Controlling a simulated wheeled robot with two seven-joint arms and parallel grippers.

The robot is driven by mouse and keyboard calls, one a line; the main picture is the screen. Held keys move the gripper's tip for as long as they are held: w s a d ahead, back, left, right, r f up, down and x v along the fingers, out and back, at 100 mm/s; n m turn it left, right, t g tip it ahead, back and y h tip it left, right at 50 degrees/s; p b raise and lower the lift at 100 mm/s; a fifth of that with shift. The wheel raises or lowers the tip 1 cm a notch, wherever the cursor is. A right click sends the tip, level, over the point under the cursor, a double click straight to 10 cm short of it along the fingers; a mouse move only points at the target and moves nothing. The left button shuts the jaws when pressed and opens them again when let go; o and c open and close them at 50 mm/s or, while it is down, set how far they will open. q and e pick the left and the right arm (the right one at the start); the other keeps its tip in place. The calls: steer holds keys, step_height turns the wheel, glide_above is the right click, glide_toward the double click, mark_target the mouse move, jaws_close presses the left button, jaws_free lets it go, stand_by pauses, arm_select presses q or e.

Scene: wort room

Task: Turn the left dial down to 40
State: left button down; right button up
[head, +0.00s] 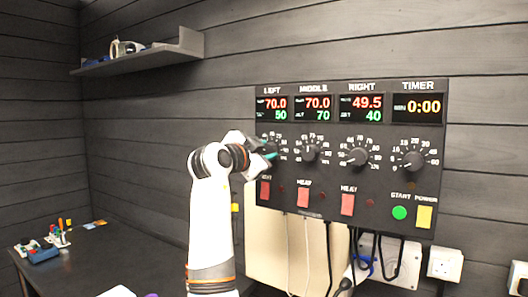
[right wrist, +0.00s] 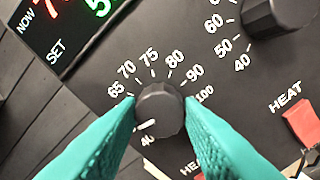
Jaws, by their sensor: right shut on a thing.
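The control panel (head: 330,180) is on the wall; its LEFT display (head: 272,108) reads 70.0 in red over 50 in green. The left dial (right wrist: 160,108) is a round black knob between the two teal fingers of my right gripper (right wrist: 161,113), which is shut on it. Its white pointer mark points to the lower left, close to the 40 label; the left finger hides some of the scale. In the head view my right gripper (head: 267,149) covers most of this dial. My left gripper is not in view.
The middle dial (head: 310,150), right dial (head: 357,156) and timer dial (head: 413,160) sit to the right. Red HEAT switches (head: 303,198) lie below the dials. Cables hang under the panel. A dark table (head: 80,270) with small items stands at the left, below a shelf (head: 140,58).

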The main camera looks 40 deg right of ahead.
steer(key=n, duration=0.4)
steer(key=shift+n, duration=0.3)
steer(key=shift+f+n+p, duration=0.1)
steer(key=shift+n+p, duration=0.4)
steer(key=shift+n, duration=1.4)
steer(key=o, duration=1)
steer(key=shift+a, duration=0.1)
steer(key=b+v, duration=0.4)
steer(key=v, duration=0.8)
